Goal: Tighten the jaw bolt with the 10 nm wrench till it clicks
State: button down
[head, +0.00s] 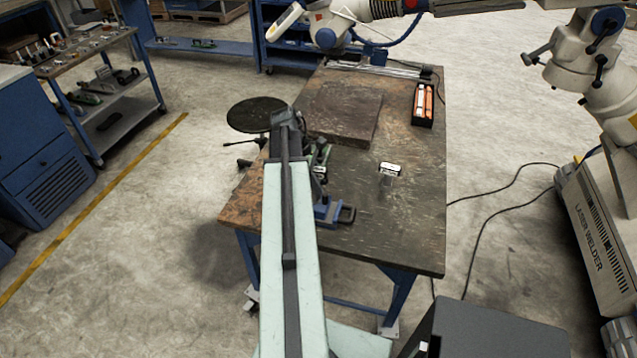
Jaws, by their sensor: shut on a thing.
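My pale green arm runs up the middle of the head view to a dark end over the left part of the workbench. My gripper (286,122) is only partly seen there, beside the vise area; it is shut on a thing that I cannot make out. A blue vise (330,212) sits at the bench's front left, partly covered by my arm. Small green and dark parts show just behind it. The jaw bolt is hidden or too small to tell. A black tray (415,118) at the back right holds orange wrench-like tools (424,103); their labels cannot be read.
A small object with a white top (390,168) stands on the workbench (400,225), right of the vise. A dark flat plate (343,112) lies behind. A round stool (256,115) is at the left. The bench's front right is clear. A laser welder (600,240) stands right.

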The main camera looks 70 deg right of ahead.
aim_at(316, 169)
jog(key=shift+r+p, duration=1.95)
jog(key=shift+r, duration=0.3)
jog(key=shift+f, duration=0.1)
jog(key=shift+f+b, duration=0.25)
jog(key=shift+b, duration=0.1)
jog(key=shift+r, duration=0.1)
